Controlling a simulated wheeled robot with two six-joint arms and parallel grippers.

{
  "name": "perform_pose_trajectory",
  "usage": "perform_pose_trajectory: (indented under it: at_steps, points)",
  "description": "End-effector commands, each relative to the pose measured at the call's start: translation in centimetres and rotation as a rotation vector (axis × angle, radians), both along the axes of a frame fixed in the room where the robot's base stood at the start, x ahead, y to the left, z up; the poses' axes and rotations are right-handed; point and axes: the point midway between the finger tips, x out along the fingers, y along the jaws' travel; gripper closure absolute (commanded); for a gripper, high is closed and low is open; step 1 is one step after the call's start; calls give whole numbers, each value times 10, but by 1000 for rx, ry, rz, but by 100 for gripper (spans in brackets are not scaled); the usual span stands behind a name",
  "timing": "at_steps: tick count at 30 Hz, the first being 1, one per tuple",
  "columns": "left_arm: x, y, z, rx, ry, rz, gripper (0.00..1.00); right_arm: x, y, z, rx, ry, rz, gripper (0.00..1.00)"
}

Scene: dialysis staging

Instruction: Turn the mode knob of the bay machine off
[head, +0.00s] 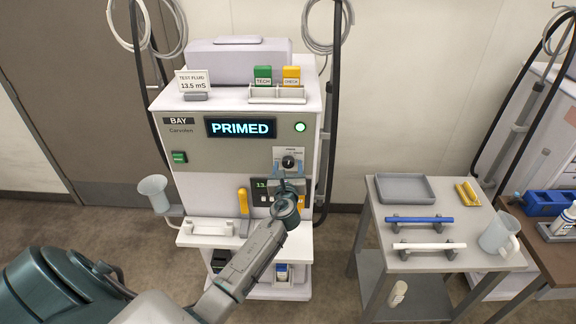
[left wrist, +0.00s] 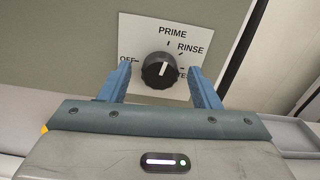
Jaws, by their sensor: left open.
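The bay machine (head: 225,140) stands upright ahead, its display (head: 240,127) reading PRIMED. Its black mode knob (head: 288,162) sits on a white label plate on the front panel. In the left wrist view the knob (left wrist: 158,71) is seen close up, with OFF at left, PRIME above, RINSE at upper right and a partly hidden label at right. Its white mark points up and slightly right, roughly toward PRIME. My left gripper (head: 288,180) is open in front of the panel. Its blue fingers (left wrist: 160,68) stand either side of the knob, apart from it. My right gripper is out of view.
A green switch (head: 179,157) and a yellow handle (head: 243,199) are on the machine's front. A grey cart (head: 372,218) at right holds a tray (head: 405,202), blue and white bars and a jug (head: 497,236). Dark hoses hang beside the machine.

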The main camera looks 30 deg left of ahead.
Motion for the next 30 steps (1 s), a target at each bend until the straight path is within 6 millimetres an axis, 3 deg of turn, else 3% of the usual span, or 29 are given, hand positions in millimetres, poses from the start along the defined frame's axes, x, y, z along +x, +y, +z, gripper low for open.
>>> perform_pose_trajectory:
  at_steps: [10,17,30]
  points:
    - [4,2,0,-1,-1,0,45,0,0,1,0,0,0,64]
    - [3,2,0,-1,-1,0,88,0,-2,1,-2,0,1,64]
    - [3,2,-2,-82,-50,0,88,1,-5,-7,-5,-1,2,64]
